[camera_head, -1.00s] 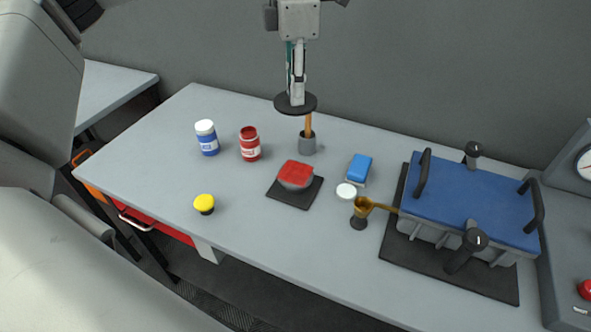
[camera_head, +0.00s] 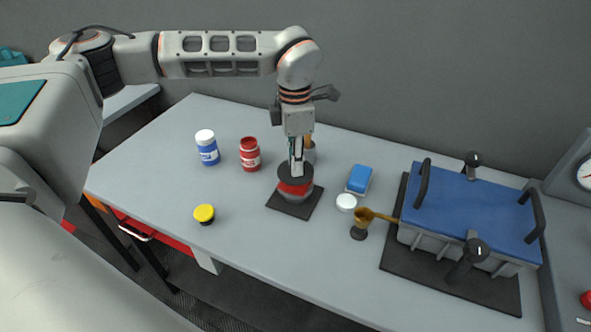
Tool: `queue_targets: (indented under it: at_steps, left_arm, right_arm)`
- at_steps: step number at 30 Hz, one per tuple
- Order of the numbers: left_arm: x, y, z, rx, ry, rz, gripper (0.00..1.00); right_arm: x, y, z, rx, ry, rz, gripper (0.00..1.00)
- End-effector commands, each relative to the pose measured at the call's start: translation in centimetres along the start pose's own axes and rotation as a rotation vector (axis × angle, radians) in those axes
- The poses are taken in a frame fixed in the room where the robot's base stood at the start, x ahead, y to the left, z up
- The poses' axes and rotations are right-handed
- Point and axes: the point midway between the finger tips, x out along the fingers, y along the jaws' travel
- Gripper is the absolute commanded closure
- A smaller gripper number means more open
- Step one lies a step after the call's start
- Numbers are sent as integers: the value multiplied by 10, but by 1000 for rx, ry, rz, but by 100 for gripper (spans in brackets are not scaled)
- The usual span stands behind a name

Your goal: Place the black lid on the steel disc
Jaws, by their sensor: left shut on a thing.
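My left gripper (camera_head: 297,172) is shut on the black lid (camera_head: 285,180), a flat round disc held level. The lid is directly over a red-topped round piece with a grey, metallic-looking lower body (camera_head: 298,196), which sits on a dark square mat (camera_head: 288,208). The lid covers much of the red top; I cannot tell whether they touch. No bare steel disc shows clearly; the grey piece under the red top may be it. My right gripper is not in view.
A blue-and-white block (camera_head: 359,179), a white disc (camera_head: 346,202), a brass cup (camera_head: 363,217) and a blue-topped machine (camera_head: 470,205) stand to the right.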

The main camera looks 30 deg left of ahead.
Motion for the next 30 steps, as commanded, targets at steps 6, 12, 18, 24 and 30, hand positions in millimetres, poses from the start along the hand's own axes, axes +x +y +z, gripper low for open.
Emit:
queue_targets:
  at_steps: [6,12,18,24,30]
  left_arm:
    - [31,0,0,1,1,-1,100]
    - [32,0,0,1,0,1,100]
    - [36,0,0,1,1,0,100]
    - [35,0,0,1,1,0,65]
    - [32,0,0,1,1,0,65]
  right_arm:
    - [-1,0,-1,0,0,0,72]
    - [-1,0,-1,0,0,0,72]
    - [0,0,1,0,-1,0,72]
    - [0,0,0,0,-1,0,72]
    - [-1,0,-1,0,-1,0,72]
